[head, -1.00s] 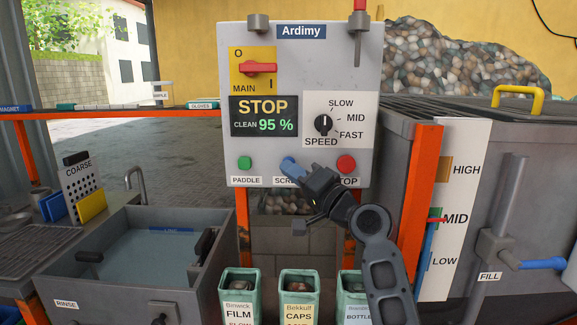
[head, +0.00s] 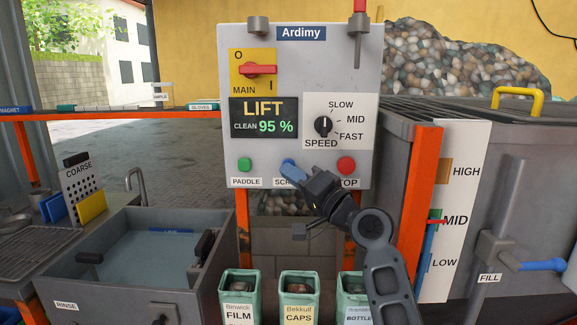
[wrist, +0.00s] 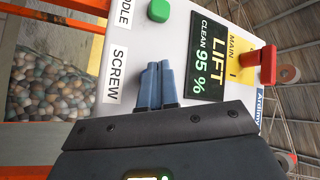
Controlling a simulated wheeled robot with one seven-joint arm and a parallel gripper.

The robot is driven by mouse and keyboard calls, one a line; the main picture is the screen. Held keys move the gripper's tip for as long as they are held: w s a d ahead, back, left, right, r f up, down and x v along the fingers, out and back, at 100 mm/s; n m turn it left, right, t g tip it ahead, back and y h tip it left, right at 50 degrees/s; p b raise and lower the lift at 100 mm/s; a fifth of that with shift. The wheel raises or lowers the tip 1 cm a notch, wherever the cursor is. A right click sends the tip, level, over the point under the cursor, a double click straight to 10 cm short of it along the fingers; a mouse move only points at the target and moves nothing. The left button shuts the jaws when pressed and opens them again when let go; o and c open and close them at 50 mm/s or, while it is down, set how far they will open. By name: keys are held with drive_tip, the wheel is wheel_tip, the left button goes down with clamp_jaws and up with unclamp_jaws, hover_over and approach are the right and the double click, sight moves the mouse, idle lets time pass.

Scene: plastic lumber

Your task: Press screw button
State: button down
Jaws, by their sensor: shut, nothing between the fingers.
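The grey control panel (head: 230,60) stands ahead, with a green button above the PADDLE label (head: 247,182), a red button (head: 346,164) at right and the SCREW label (head: 283,182) between them. My gripper (head: 284,168) is shut and empty, its blue fingers at the screw button's place above that label. Only a small blue edge of the screw button (head: 289,161) shows behind the fingertips. In the wrist view the shut fingers (wrist: 159,66) lie beside the SCREW label (wrist: 115,72) and hide the button. I cannot tell whether they touch it.
The panel display (head: 264,117) reads LIFT, CLEAN 95 %. A red main switch (head: 258,70) and a black speed knob (head: 323,125) sit above the buttons. A rinse basin (head: 75,277) is at left, labelled bins (head: 238,311) below, and a grey tank with a level scale (head: 455,190) at right.

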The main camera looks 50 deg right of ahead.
drive_tip(key=shift+s+a, duration=0.15)
drive_tip(key=shift+a, duration=0.1)
drive_tip(key=s+a, duration=0.1)
drive_tip(key=a, duration=0.1)
drive_tip(key=s+a+p, duration=0.1)
drive_tip(key=s+a, duration=0.1)
idle(0.6)
idle(0.8)
drive_tip(key=s+a+f+n+g, duration=0.25)
drive_tip(key=s+a+f, duration=0.25)
drive_tip(key=s+f, duration=0.35)
drive_tip(key=s+a+f+n+g, duration=0.1)
drive_tip(key=s+a+f+n, duration=0.2)
drive_tip(key=s+a+f, duration=0.5)
drive_tip(key=s+a+n+y, duration=0.1)
drive_tip(key=s+a+n, duration=0.1)
drive_tip(key=s, duration=0.4)
drive_tip(key=s+a+n+g+y, duration=0.1)
drive_tip(key=s+a+n, duration=0.2)
drive_tip(key=s, duration=0.3)
drive_tip(key=s+a+f+n+g, duration=0.1)
drive_tip(key=s+a+n, duration=0.1)
drive_tip(key=s, duration=0.5)
drive_tip(key=shift+a+n+y, duration=0.35)
drive_tip(key=shift+a+y, duration=0.05)
drive_tip(key=shift+a, duration=0.45)
